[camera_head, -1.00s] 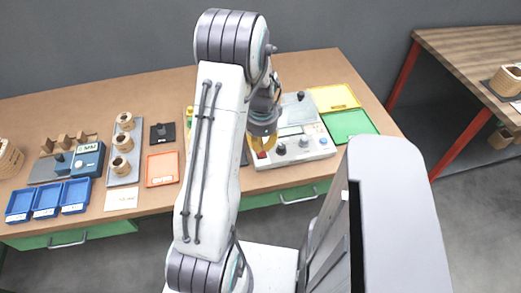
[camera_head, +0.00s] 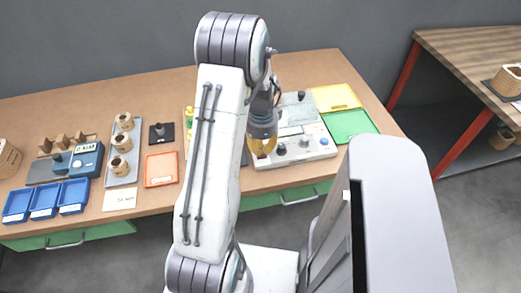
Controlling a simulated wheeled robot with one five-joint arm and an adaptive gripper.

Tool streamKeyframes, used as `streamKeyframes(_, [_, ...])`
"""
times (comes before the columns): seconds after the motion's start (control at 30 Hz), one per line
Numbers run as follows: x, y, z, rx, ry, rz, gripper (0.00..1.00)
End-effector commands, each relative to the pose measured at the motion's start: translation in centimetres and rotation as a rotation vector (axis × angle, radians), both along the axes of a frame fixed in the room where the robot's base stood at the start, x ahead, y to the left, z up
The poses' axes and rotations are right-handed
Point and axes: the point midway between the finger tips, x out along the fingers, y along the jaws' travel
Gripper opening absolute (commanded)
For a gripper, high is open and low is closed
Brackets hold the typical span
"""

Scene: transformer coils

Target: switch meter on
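The meter (camera_head: 308,146) is a white and grey console with dark knobs along its front and a panel behind. It stands on the right half of the wooden bench. My gripper (camera_head: 263,150) is low over the meter's front left corner, beside the dark knob (camera_head: 282,149). It covers that corner, including the spot where a red part showed before. Its fingers are small and partly hidden by the arm, so I cannot tell whether they are open or shut, or whether they touch the meter.
A yellow tray (camera_head: 335,97) and a green tray (camera_head: 349,125) lie right of the meter. An orange tray (camera_head: 161,169), a rack of coils (camera_head: 122,166), a blue device (camera_head: 86,159) and blue bins (camera_head: 44,200) stand to the left. A second table (camera_head: 470,55) is at right.

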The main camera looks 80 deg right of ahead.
Motion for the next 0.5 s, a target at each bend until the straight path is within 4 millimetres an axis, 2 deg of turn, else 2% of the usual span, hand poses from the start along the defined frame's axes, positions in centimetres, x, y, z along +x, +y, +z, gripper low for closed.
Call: streamKeyframes(0.5, [0.0,0.01,-0.76,0.0,0.0,0.0,0.0])
